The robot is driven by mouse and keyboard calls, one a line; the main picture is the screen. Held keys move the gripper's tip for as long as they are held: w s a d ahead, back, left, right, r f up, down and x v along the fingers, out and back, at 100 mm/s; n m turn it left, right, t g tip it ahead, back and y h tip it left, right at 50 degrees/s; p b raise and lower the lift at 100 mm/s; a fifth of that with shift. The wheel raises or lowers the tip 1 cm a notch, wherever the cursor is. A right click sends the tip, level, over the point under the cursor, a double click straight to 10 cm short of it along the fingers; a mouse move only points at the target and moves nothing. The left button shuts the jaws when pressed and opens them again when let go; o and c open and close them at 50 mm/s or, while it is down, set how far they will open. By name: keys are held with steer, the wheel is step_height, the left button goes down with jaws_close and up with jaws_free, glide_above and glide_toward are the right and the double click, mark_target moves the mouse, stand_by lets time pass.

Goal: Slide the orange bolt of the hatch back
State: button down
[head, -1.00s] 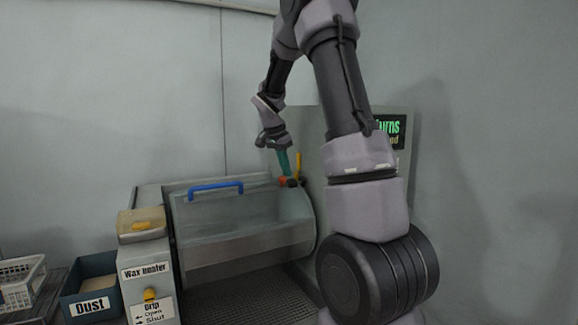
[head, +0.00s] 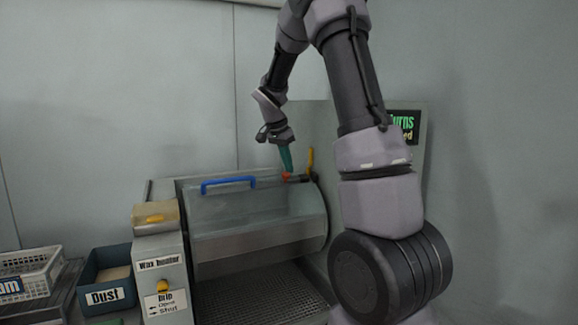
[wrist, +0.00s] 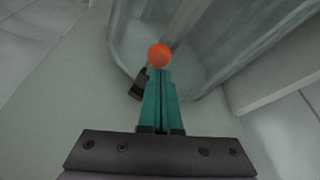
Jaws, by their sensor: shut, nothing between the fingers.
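The hatch (head: 262,208) is a clear curved cover with a blue handle (head: 228,182) along its top edge. The orange bolt (head: 287,176) is at the hatch's upper right corner. In the wrist view its round orange knob (wrist: 159,55) shows just beyond my fingertips. My gripper (head: 288,170) has teal fingers, pressed together and empty, pointing down at the bolt. In the wrist view the fingertips (wrist: 159,72) meet the knob's lower edge; I cannot tell whether they touch it. The bolt's shaft is mostly hidden.
A yellow lever (head: 310,160) stands just right of the bolt, close to my fingers. A grey panel (head: 315,125) rises behind. At left are the wax heater box (head: 160,264), a dust bin (head: 104,297) and a white basket (head: 40,278). A perforated tray (head: 255,295) lies below the hatch.

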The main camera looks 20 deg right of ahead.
mark_target(296, 179)
steer(key=d, duration=0.1)
steer(key=w+d+r, duration=0.1)
steer(key=d, duration=0.1)
steer(key=shift+w+d+r, duration=0.15)
steer(key=shift+w+d, duration=0.1)
steer(key=shift+d, duration=0.05)
steer(key=v, duration=1)
steer(key=shift+a, duration=0.15)
steer(key=s+a+n+t+y, duration=0.2)
steer(key=s+a+n, duration=0.2)
steer(key=s, duration=1)
steer(key=s+a+n+t+y, duration=0.3)
steer(key=s+a, duration=0.4)
steer(key=s, duration=0.7)
steer(key=shift+s+a+r+n+t+y, duration=0.2)
steer(key=shift+r+n+t+y, duration=0.1)
steer(key=shift+n, duration=0.6)
